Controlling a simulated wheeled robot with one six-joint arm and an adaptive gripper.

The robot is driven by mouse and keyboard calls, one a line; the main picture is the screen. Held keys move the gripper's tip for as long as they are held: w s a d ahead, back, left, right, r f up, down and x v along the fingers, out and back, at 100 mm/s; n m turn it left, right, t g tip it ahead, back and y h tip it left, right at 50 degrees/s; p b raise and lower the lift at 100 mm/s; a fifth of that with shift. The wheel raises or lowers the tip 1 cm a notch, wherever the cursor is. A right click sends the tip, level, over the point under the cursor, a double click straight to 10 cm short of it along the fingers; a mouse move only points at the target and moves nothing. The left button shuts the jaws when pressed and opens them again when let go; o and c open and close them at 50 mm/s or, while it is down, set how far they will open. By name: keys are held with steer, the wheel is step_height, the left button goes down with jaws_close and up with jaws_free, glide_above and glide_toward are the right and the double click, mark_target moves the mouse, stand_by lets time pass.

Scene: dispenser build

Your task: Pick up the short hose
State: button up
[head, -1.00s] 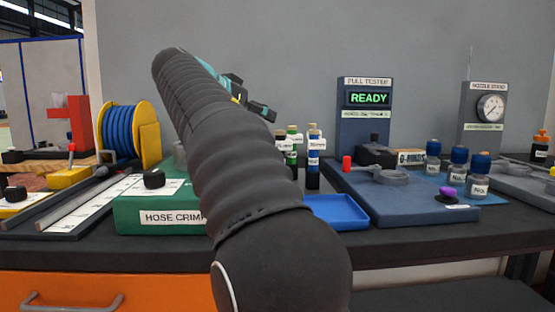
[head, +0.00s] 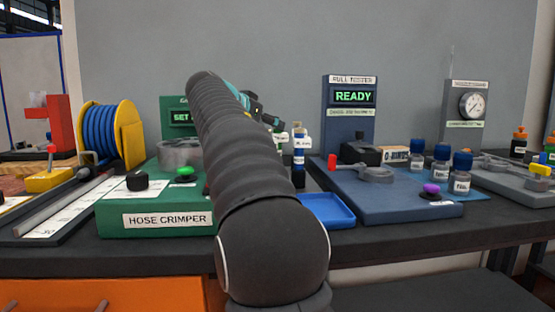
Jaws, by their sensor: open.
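I cannot make out a separate short hose in the head view; my arm covers the middle of the bench. Blue hose is wound on a yellow reel (head: 112,134) at the left. My gripper (head: 268,119), dark with teal parts, points away from me at the far end of my arm. It is in the air above the back of the bench, near the small bottles (head: 299,150), and its jaws are open. Nothing visible is held in it, though the fingertips are small and partly hidden.
A green hose crimper (head: 140,222) stands left of my arm. A blue tray (head: 328,209) and the pull tester (head: 350,110), reading READY, are to the right. Blue-capped jars (head: 440,162) and a gauge stand (head: 474,110) are farther right. An orange drawer (head: 120,295) is below.

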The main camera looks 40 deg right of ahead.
steer(key=shift+x, duration=1.2)
steer(key=shift+c, duration=0.2)
jaws_close()
steer(key=shift+r, duration=0.15)
